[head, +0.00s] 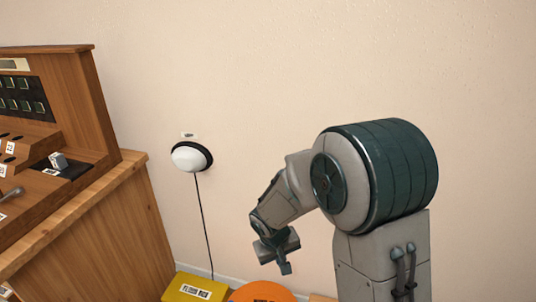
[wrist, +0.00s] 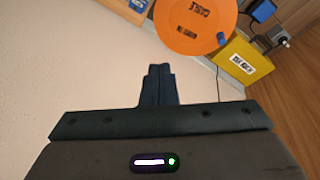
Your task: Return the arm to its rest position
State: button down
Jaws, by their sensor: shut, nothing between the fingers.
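My arm stands at the right of the head view, bent, with its forearm reaching down and to the left. My gripper (head: 284,262) hangs at the end of it in front of the pale wall, touching nothing that I can see. In the wrist view my gripper (wrist: 160,72) shows as two dark fingers close together, with nothing between them. An orange round object (wrist: 197,22) lies beyond the fingertips in that view, apart from them.
A wooden switchboard cabinet (head: 120,240) fills the left. A white dome lamp (head: 188,157) with a hanging cord (head: 205,230) is on the wall. A yellow labelled box (head: 197,289) sits low beside the orange object (head: 262,292). The wall area around my arm is clear.

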jog(key=s+d+r+m+p, duration=0.1)
jog(key=s+d+r+p, duration=0.2)
jog(key=s+r, duration=0.3)
jog(key=s+d+r+m+y+p, duration=0.1)
jog(key=s+d+r+p, duration=0.3)
jog(key=r, duration=1.1)
jog(key=s+d+r+m+p, duration=0.2)
jog(key=s+d+r+p, duration=0.2)
jog(key=s+r+p, duration=0.3)
notch_tip(320, 180, up, 4)
jog(key=shift+s+d+f+y, duration=0.15)
jog(key=shift+s+d+y, duration=0.1)
jog(key=shift+s+y, duration=0.25)
